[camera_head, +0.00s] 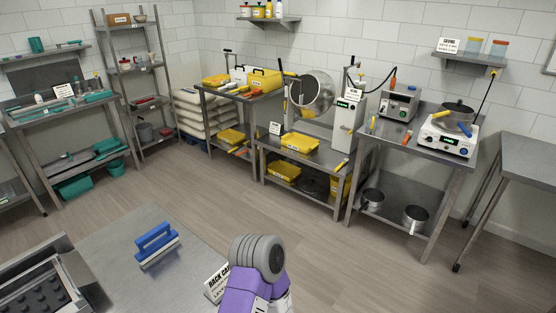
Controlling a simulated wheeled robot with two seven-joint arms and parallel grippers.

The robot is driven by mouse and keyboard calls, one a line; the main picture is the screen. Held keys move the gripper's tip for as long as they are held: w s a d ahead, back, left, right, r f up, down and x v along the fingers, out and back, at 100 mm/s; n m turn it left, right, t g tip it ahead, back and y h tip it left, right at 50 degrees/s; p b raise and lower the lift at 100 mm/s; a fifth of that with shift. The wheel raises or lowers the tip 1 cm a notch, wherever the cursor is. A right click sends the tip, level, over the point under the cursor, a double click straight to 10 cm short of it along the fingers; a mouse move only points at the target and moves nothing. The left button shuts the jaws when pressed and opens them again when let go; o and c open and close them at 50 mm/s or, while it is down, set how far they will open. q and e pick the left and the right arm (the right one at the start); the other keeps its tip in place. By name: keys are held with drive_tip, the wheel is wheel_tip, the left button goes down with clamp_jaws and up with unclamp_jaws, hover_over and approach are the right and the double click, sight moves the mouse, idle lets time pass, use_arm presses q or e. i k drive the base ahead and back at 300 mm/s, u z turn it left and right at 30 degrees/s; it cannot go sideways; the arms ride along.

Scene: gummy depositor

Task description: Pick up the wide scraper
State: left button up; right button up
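A scraper with a blue handle (155,237) and a pale, wide lower edge lies on the near steel table (110,245). It stands out alone on the bare tabletop, left of the middle of the head view. A purple and grey link of my own arm comes up at the bottom middle, to the right of the scraper and apart from it. Neither of my grippers shows in this view.
A mould tray with dark cavities (45,290) sits at the table's left. A small sign (217,284) stands at its right, partly behind my arm. Beyond are open floor (330,255), a hotplate bench (410,145), yellow trays (300,143) and shelves (140,70).

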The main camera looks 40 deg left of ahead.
sight(152, 250)
drive_tip(key=i, duration=2.25)
drive_tip(key=u, duration=3.1)
